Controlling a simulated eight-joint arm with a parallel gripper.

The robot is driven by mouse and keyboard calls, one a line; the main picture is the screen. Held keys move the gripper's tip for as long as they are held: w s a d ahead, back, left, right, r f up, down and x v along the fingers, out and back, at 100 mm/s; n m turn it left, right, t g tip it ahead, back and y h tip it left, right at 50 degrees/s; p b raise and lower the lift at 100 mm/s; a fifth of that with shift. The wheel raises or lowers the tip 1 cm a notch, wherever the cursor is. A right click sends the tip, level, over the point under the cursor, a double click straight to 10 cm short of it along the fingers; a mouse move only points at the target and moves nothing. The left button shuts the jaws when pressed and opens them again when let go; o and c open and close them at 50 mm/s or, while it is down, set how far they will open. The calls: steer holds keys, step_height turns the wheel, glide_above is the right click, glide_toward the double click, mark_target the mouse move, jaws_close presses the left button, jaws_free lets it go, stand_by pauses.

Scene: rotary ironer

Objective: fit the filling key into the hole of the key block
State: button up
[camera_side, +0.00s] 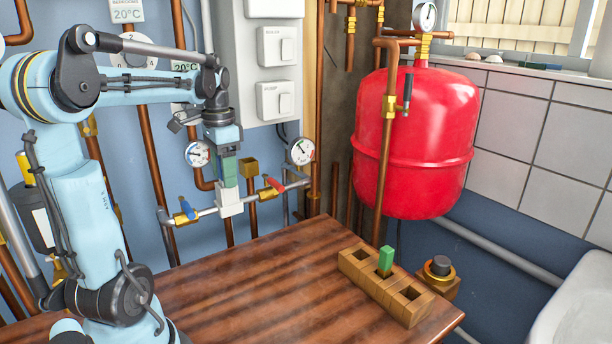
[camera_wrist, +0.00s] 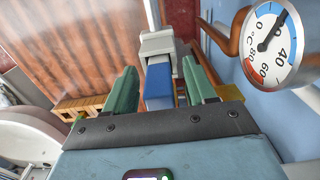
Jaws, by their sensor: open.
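A white key block (camera_side: 230,204) sits on the pale pipe between two valves; it also shows in the wrist view (camera_wrist: 157,45). A blue piece, which looks like the filling key (camera_wrist: 159,88), stands in line with the block's near face, its far end against or in it; how deep it sits I cannot tell. My gripper (camera_side: 229,184) points down just above the block. In the wrist view my gripper's green fingers (camera_wrist: 159,66) are open on either side of the blue piece, with gaps visible. In the side view the near finger mostly hides this piece.
A wooden block (camera_side: 357,268) with several square holes stands on the table (camera_side: 250,285), a green peg (camera_side: 386,258) in its middle hole.

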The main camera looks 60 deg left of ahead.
steer(key=shift+c, duration=0.4)
jaws_close()
steer(key=shift+r, duration=0.15)
